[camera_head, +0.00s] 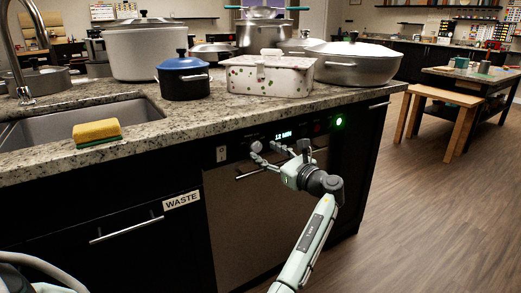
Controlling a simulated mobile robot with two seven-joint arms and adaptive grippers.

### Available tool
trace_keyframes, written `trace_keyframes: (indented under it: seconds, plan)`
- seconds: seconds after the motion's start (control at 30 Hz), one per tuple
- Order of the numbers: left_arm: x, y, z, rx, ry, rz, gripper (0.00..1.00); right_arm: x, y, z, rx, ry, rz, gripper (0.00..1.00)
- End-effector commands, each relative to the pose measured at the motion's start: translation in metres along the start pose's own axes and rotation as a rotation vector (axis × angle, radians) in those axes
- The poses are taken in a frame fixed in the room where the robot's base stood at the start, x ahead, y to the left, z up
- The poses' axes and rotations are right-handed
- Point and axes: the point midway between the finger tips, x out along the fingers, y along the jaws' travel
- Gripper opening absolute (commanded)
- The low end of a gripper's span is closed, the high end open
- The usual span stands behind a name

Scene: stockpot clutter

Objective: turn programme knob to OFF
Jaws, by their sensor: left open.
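The dishwasher (235,225) is built in under the counter, with a dark control panel along its top. Its lit display (283,135) reads about "12 MIN". A small dark, reddish round part (317,127) sits right of the display. I cannot tell for certain which part is the programme knob, nor read its setting; my fingers cover some of the panel. My left gripper (266,147) is open in front of the panel, just below the display. I cannot tell whether its fingers touch anything. My right gripper is not in view.
The dishwasher's bar handle (250,175) runs below the panel, close behind my gripper. A green light (339,122) glows to the right. Several pots and a speckled box (270,78) crowd the counter above. A sponge (97,131) lies by the sink.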

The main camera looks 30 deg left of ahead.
Motion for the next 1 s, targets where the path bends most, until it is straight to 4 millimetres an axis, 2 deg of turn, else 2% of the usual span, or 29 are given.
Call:
trace_keyframes:
  seconds: [0.1,0.2,0.57,0.9,0.97,1.0]
  plan:
    - [0.018,0.000,0.000,0.001,0.000,0.000,0.52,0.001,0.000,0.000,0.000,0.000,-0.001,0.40]
    - [0.027,0.000,0.000,-0.001,0.000,0.000,0.52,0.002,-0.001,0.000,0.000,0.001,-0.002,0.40]
    - [0.032,0.000,-0.001,-0.002,0.001,-0.001,0.51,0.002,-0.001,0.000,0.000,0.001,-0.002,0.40]
    - [0.032,0.000,-0.001,-0.002,0.001,-0.001,0.09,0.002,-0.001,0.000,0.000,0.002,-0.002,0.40]
    - [0.032,0.000,-0.001,-0.002,0.001,-0.001,0.02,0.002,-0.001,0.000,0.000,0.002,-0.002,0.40]
    - [0.032,0.000,-0.001,-0.002,0.001,-0.001,0.02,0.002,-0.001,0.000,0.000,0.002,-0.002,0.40]
